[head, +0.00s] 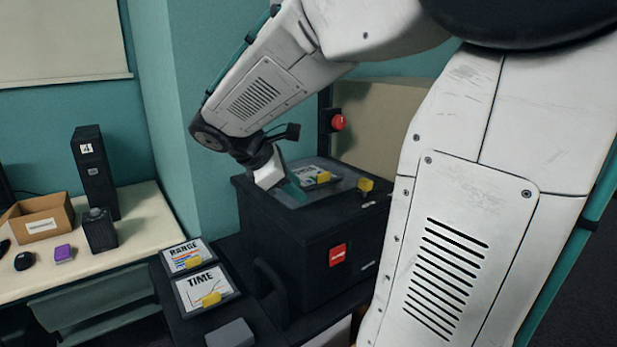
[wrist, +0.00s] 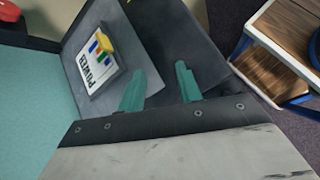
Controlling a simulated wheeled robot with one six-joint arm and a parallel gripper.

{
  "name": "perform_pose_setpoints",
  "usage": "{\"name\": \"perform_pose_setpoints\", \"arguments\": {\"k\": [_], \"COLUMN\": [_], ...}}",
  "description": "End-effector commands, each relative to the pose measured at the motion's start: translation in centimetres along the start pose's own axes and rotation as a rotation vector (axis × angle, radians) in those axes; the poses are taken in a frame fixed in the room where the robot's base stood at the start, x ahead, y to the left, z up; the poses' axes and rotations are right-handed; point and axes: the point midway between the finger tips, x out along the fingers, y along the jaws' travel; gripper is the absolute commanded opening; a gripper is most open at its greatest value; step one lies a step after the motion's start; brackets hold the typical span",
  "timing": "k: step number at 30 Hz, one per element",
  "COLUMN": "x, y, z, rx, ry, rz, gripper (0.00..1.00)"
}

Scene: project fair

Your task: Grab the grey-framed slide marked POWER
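The grey-framed POWER slide (wrist: 92,76) lies on the top of a black box, left of my fingers in the wrist view. It has a white face with coloured bars and a yellow tab (wrist: 105,43). In the head view the slide (head: 309,172) is on the box top, just beyond my gripper, its lettering too small to read. My gripper (wrist: 160,86) has two teal fingers, spread apart with nothing between them. In the head view my gripper (head: 292,188) is low over the box top beside the slide; whether it touches the surface is unclear.
The black box (head: 300,248) has a red label and another yellow piece (head: 366,185) on its top. RANGE (head: 188,258) and TIME (head: 203,283) slides lie lower left. A red button (head: 338,122) is behind. A left table (head: 135,232) holds an open carton (head: 38,226) and dark boxes.

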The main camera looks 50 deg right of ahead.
Motion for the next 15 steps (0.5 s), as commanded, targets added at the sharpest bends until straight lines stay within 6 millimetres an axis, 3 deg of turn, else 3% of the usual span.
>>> {"name": "perform_pose_setpoints", "arguments": {"k": [1, 3, 6, 10, 15], "x": [1.1, 2.2, 3.4, 4.3, 5.9], "y": [2.3, 5.1, 8.1, 10.2, 10.9], "z": [0.1, 0.4, 0.6, 0.8, 1.3], "rx": [-0.090, -0.210, -0.342, -0.436, -0.463], "ry": [-0.065, -0.147, -0.236, -0.299, -0.318], "rz": [0.015, 0.039, 0.059, 0.069, 0.070], "gripper": [0.35, 0.35, 0.35, 0.35, 0.35]}}
